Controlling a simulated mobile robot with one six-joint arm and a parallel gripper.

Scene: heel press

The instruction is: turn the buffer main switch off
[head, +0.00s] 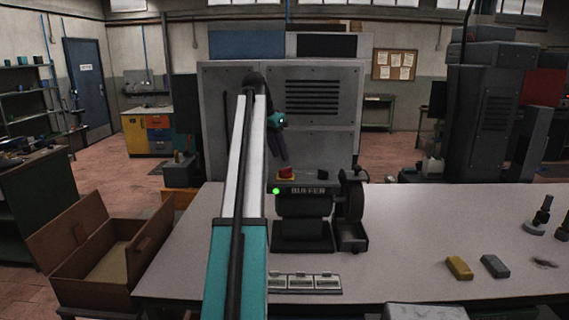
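The buffer (304,204) stands on the grey bench, a dark machine with a wheel (351,195) on its right side. Its main switch (285,173), a red knob on a yellow plate, sits on top at the left. A green lamp (276,191) glows on the front left beside the lettered label. My gripper (284,158) hangs just above the switch, its dark fingers pointing down. A small gap seems to show between fingers and knob, but depth is hard to judge. The fingers overlap in this view, so their opening is unclear. I see nothing held.
A panel of several light tiles (304,282) lies in front of the buffer. A yellow block (459,268) and a grey block (495,266) lie at the right. An open wooden box (95,250) stands left of the bench. The bench middle right is clear.

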